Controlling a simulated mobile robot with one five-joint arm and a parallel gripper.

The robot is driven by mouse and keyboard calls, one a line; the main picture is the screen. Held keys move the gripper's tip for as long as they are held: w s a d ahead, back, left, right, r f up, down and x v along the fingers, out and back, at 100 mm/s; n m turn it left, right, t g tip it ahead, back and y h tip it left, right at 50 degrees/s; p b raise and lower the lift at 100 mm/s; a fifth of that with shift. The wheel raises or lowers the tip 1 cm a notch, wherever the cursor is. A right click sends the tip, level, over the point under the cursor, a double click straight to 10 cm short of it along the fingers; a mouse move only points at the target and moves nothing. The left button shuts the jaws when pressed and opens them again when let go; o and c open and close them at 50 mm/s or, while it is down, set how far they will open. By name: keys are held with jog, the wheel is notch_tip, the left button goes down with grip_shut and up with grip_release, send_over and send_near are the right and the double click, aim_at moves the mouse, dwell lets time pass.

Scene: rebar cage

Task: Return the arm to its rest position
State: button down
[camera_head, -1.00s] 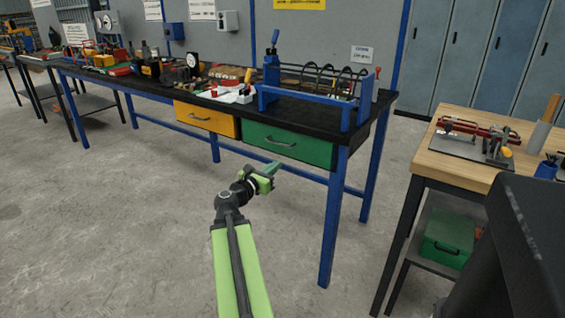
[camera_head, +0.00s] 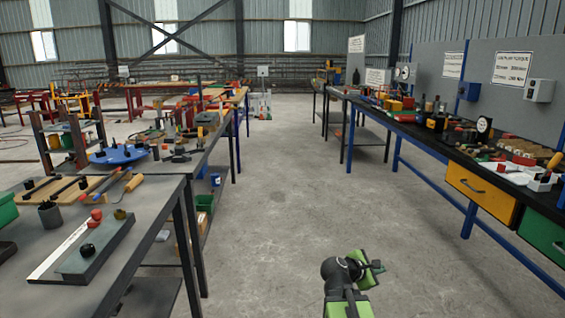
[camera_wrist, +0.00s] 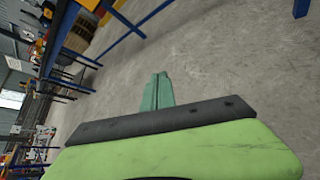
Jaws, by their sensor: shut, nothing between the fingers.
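My gripper (camera_head: 374,267) shows at the bottom of the head view, right of the middle, at the end of my green and black arm. It is over the bare concrete floor, apart from the benches. In the wrist view its green fingers (camera_wrist: 158,91) are together with nothing between them. The arm is partly cut off by the bottom edge of the head view.
A grey bench (camera_head: 150,205) with tools stands at the left. A black-topped blue bench (camera_head: 420,133) with a yellow drawer (camera_head: 482,193) and a green drawer (camera_head: 543,236) runs along the right. The concrete aisle (camera_head: 285,190) between them is clear.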

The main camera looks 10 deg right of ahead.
jog(key=s+a+f+m+g+y, duration=0.2)
jog(key=a+f+m+y, duration=0.25)
jog(key=a, duration=0.65)
jog(key=s+a+f+m+g+y, duration=0.1)
jog(key=s+a+f+m+y, duration=0.25)
jog(key=a, duration=0.65)
jog(key=s+a+f+m+g+y, duration=0.15)
jog(key=a+f+m+y, duration=0.35)
jog(key=a, duration=0.6)
notch_tip(320, 180, up, 32)
jog(key=m+h+p, duration=0.1)
jog(key=m+p, duration=0.1)
jog(key=p, duration=3)
jog(key=shift+d+r+m, duration=0.15)
jog(key=shift+d+m, duration=0.05)
jog(key=shift+m, duration=0.1)
jog(key=shift+w, duration=0.1)
